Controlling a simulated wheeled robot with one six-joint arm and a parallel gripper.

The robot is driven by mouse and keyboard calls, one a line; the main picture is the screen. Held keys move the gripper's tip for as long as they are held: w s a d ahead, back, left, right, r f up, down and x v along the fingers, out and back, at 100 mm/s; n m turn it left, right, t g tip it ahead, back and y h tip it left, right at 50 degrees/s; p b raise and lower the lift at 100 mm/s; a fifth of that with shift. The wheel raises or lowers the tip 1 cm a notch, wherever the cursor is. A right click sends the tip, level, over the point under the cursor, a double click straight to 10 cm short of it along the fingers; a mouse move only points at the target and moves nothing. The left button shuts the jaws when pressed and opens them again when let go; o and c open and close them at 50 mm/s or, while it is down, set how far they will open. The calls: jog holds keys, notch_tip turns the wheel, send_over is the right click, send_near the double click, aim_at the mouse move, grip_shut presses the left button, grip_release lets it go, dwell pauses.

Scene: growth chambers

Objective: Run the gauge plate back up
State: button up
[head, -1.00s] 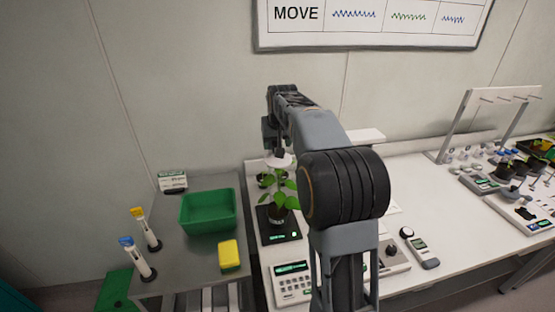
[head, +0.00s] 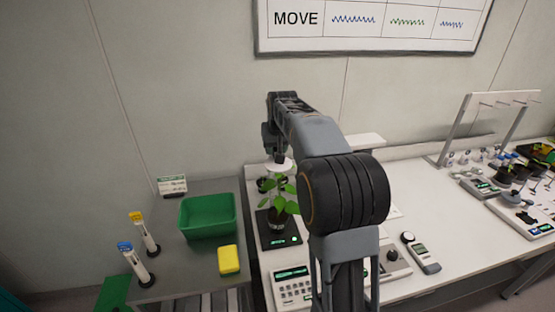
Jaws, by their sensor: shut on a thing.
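The gauge plate (head: 279,164) is a small white disc above a leafy green plant (head: 283,190). The plant stands in a dark pot on a black pad (head: 270,236) with a small green light. My gripper (head: 278,155) points down from the end of my arm and is shut on the gauge plate's upper part, just above the disc. The fingers are small and dark here, so the exact grip is hard to see. The disc is close above the top leaves; whether it touches them I cannot tell. My arm hides what lies behind it to the right.
A green bin (head: 208,216), a yellow block (head: 229,259) and two capped tubes (head: 146,235) stand on the grey table at left. A keypad device (head: 293,286) is in front of the pad. A handheld meter (head: 421,253) lies on the white bench at right.

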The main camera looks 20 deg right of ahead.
jog(key=shift+r, duration=0.15)
jog(key=shift+r+p, duration=2.05)
jog(key=shift+r, duration=1.35)
jog(key=o, duration=1)
jog(key=shift+c, duration=0.2)
jog(key=v, duration=0.8)
jog(key=shift+a, duration=0.1)
